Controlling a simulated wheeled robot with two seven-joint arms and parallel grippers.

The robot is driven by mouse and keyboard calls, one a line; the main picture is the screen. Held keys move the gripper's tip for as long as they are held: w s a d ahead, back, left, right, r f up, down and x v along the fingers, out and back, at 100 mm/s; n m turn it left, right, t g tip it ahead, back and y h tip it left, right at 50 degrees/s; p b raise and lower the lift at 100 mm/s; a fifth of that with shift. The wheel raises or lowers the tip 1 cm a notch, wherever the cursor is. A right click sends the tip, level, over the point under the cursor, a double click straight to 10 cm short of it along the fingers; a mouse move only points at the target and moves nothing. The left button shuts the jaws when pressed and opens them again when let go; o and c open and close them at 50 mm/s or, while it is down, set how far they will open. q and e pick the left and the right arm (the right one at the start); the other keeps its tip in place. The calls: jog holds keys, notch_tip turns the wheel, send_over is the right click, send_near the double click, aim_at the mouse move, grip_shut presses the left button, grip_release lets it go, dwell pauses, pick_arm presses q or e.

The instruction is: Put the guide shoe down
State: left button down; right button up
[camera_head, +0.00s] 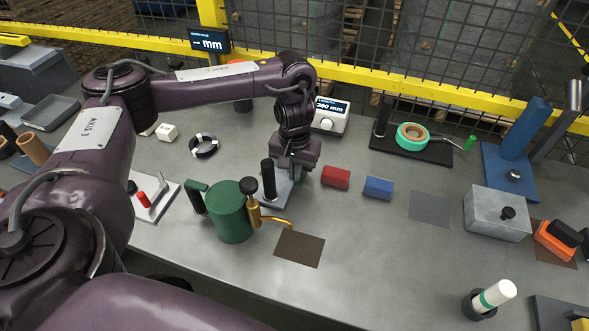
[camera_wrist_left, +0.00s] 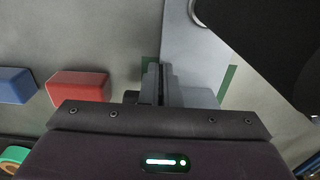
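My left gripper (camera_head: 297,178) points down over the bench, just right of a grey plate with a black post (camera_head: 268,180). In the left wrist view its fingers (camera_wrist_left: 160,84) are close together. A grey block, which I take for the guide shoe (camera_wrist_left: 198,98), shows right beside the fingers, partly hidden by the hand. The fingers look shut on it, but the grip itself is hidden. Green strips (camera_wrist_left: 228,80) show on both sides of the fingers. I cannot tell whether the block touches the surface below. My right gripper is not in view.
A red block (camera_head: 335,177) and a blue block (camera_head: 378,187) lie right of my left gripper. A green can with a brass spout (camera_head: 228,212) stands close in front, to the left. A brown mat (camera_head: 299,249) lies nearer. A yellow-framed fence (camera_head: 430,85) runs behind the bench.

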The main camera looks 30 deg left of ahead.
pick_arm(q)
jog(key=c, duration=1.6)
grip_release()
notch_tip(320, 180, up, 8)
jog(key=p, duration=0.2)
jog(key=shift+f+p, duration=0.15)
jog(key=shift+p, duration=0.15)
